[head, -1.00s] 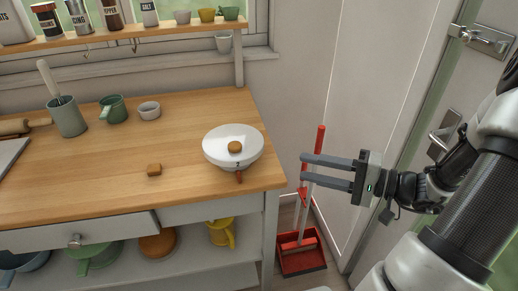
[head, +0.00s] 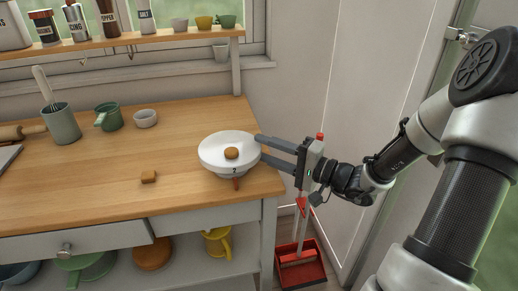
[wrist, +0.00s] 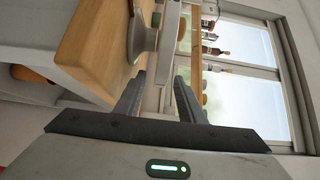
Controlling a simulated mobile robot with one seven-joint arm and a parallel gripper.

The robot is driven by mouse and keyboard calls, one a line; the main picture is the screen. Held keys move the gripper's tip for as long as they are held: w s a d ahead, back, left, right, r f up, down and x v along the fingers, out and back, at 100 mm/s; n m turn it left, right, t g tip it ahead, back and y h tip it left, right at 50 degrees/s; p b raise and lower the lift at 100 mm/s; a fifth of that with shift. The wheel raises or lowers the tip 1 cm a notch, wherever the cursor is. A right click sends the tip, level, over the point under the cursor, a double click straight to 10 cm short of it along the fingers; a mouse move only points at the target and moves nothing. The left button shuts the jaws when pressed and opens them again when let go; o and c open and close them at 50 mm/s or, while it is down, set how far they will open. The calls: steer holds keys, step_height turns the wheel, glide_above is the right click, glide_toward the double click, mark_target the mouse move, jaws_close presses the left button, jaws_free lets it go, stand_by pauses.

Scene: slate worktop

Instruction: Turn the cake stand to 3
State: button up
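The white cake stand (head: 209,153) is upright near the right front corner of the wooden worktop, with a small brown cake (head: 231,153) on top. A dark mark on its front rim looks like a 2, but is too small to be sure. A reddish-brown pointer (head: 236,184) is below that mark. My gripper (head: 260,148) is open, its two fingers spread at the stand's right rim; I cannot tell whether they touch it.
A small brown block (head: 149,177) lies on the worktop (head: 90,180) left of the stand. A white cup (head: 145,119), a green mug (head: 108,117) and a grey-green crock (head: 62,125) stand farther back. A red dustpan (head: 300,268) is on the floor at right.

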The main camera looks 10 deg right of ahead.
steer(key=shift+x, duration=1.15)
jaws_close()
